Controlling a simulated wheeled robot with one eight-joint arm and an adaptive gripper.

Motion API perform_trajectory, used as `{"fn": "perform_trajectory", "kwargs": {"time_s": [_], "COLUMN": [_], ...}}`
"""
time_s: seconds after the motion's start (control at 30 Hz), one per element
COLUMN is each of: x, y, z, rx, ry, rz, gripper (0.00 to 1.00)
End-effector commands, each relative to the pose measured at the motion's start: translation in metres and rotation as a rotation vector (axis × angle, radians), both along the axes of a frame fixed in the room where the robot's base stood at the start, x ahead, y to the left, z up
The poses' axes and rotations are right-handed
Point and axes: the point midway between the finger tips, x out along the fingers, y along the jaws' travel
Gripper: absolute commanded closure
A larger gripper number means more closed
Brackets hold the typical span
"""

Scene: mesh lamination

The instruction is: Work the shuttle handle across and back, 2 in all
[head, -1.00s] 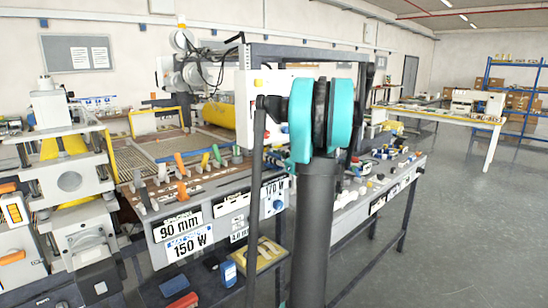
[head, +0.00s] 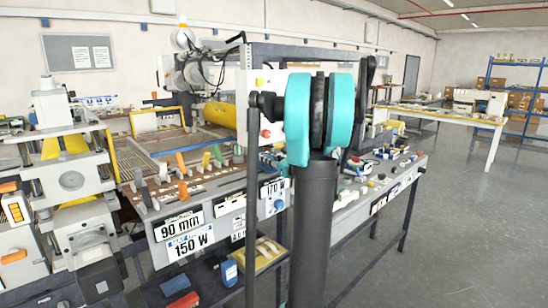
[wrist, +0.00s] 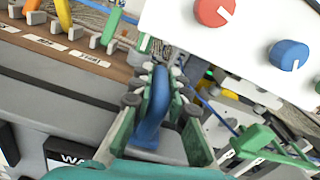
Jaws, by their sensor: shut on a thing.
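A blue handle (wrist: 153,112) stands between the two fingers of my gripper (wrist: 161,80) in the wrist view. The fingers are shut on it, one on each side. I cannot read a label naming it as the shuttle handle. In the head view my own teal and dark arm joints cover the gripper and this handle.
Orange (head: 182,160), yellow (head: 206,159) and green (head: 217,152) levers stand left of my arm on the console. A white panel (wrist: 245,35) with a red knob (wrist: 215,11) and a blue knob (wrist: 289,54) is close to the gripper. Floor (head: 470,230) at right is clear.

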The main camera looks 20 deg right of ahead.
Motion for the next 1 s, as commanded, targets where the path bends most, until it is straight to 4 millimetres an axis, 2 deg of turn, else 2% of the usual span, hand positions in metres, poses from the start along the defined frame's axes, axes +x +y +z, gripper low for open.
{"fn": "perform_trajectory", "kwargs": {"time_s": [0.03,0.3,0.5,0.73,1.0], "x": [-0.007,-0.037,-0.054,-0.066,-0.072], "y": [0.018,0.1,0.147,0.182,0.196], "z": [0.0,-0.001,-0.001,-0.001,-0.001], "rx": [-0.002,-0.002,-0.002,-0.002,-0.002], "ry": [0.0,0.0,0.0,0.0,0.0], "rz": [0.009,0.012,0.012,0.009,0.006], "gripper": [1.0,1.0,1.0,1.0,1.0]}}
